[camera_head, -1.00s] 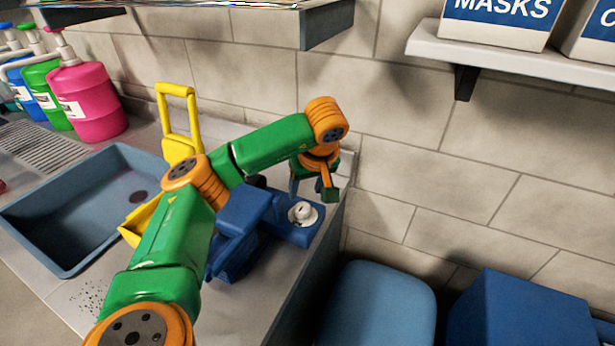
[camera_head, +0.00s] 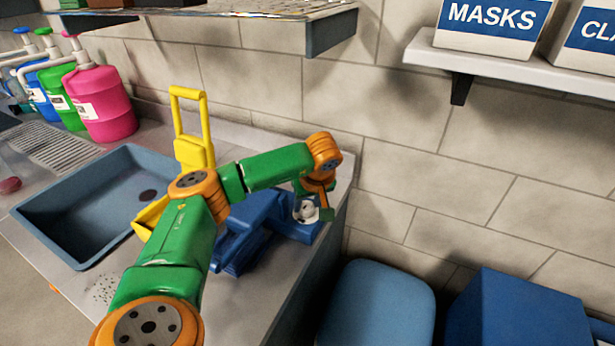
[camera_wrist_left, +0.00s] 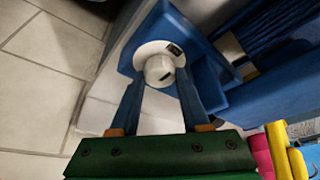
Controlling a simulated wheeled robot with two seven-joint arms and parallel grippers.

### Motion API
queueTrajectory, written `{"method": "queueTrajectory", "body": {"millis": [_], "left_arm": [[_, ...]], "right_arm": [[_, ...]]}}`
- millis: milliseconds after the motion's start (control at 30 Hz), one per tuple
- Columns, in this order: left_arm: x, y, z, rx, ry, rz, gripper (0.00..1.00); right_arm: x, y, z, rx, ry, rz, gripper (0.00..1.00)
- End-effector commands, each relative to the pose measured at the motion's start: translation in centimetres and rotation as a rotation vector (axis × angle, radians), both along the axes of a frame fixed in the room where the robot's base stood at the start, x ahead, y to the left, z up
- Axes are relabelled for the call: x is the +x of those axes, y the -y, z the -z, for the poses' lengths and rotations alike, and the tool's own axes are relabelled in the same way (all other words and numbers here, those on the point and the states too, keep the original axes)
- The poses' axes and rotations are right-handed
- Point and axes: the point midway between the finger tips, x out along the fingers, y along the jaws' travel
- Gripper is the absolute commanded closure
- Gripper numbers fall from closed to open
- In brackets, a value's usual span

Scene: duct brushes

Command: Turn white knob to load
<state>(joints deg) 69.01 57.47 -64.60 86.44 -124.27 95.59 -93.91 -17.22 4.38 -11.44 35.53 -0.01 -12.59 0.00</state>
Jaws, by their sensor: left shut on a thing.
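The white knob (camera_head: 308,208) sits on the right end of a blue device (camera_head: 243,234) on the counter. In the left wrist view the knob (camera_wrist_left: 160,69) is a round white cap on a wider white disc with a dark mark, set in the blue body (camera_wrist_left: 172,22). My left gripper (camera_head: 312,212) reaches down over the knob in the head view. In the wrist view the left gripper (camera_wrist_left: 159,82) has one blue finger on each side of the knob and is shut on it. The fingers and arm partly hide the knob in the head view. My right gripper is not in view.
A blue sink (camera_head: 75,240) lies to the left. A yellow piece with an upright handle (camera_head: 195,150) stands behind my arm. Pink, green and blue bottles stand at the back left. A shelf (camera_head: 500,65) with boxes is above right. Blue bins stand below, right of the counter.

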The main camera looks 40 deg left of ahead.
Motion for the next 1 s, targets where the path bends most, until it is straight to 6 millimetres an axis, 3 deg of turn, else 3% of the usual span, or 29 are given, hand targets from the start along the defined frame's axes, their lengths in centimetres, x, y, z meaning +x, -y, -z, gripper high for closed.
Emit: {"method": "queueTrajectory", "body": {"millis": [367,1000], "left_arm": [[0.1,0.1,-0.2,-0.001,-0.001,-0.151,1.0],[0.5,0.1,-0.1,0.0,0.002,-0.718,1.0]], "right_arm": [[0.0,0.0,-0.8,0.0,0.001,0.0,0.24],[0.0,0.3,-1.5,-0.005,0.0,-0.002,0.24]]}}
